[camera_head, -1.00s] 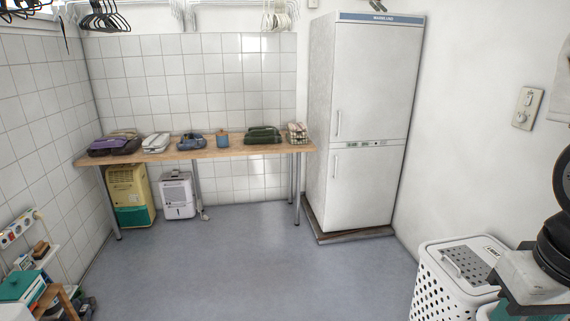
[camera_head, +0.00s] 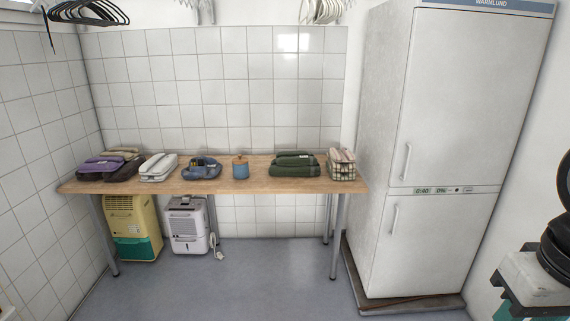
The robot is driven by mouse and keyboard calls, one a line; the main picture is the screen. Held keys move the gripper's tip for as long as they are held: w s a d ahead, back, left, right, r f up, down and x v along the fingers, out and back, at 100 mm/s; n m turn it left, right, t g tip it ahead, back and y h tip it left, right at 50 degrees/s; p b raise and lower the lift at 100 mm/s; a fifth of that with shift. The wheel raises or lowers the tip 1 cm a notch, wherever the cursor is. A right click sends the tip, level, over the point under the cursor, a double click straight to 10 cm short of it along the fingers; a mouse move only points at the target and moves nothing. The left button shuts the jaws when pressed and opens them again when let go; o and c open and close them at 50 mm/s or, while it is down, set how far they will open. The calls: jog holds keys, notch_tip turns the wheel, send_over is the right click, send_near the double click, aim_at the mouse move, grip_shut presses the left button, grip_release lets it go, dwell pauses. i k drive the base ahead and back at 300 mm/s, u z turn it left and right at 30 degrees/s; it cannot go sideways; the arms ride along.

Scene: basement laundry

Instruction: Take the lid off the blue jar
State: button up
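The blue jar (camera_head: 240,170) stands upright on the wooden table (camera_head: 268,181), near its middle, between a blue folded item and dark green folded cloths. Its lid (camera_head: 240,158) is wood-coloured with a small knob and sits on top of the jar. Parts of my arm show at the right edge of the view, well apart from the jar. My gripper's fingers cannot be made out.
Folded clothes (camera_head: 103,166) and a white folded item (camera_head: 158,167) lie left of the jar. Green cloths (camera_head: 295,165) and a checked basket (camera_head: 342,164) are to its right. A tall fridge (camera_head: 440,150) stands at the right. Two dehumidifiers stand under the table. The floor in front is clear.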

aim_at(240, 159)
jog(key=u, duration=0.4)
jog(key=i, duration=1.95)
jog(key=u, duration=0.65)
jog(key=i, duration=1.15)
jog(key=u, duration=0.25)
